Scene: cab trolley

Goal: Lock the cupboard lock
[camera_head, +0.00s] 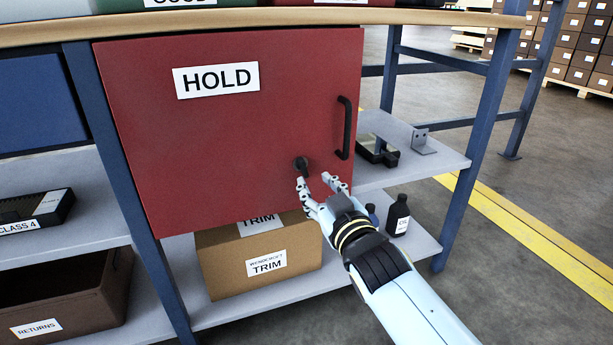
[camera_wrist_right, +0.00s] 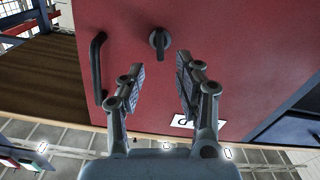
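The red cupboard (camera_head: 225,130) has a shut door with a HOLD label (camera_head: 216,80). Its black lock knob (camera_head: 301,164) sits low on the right side of the door, and it also shows in the right wrist view (camera_wrist_right: 159,42). My right gripper (camera_head: 316,183) is open and empty just in front of and below the knob. In the right wrist view its two fingers (camera_wrist_right: 160,70) are spread, and the knob shows beyond their tips, apart from them. My left gripper is not in view.
A black door handle (camera_head: 345,128) stands out right of the knob. A TRIM carton (camera_head: 225,262) sits on the shelf below. A dark bottle (camera_head: 398,214) and a metal bracket (camera_head: 422,142) are on shelves to the right. Blue frame posts (camera_head: 482,130) stand beside them.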

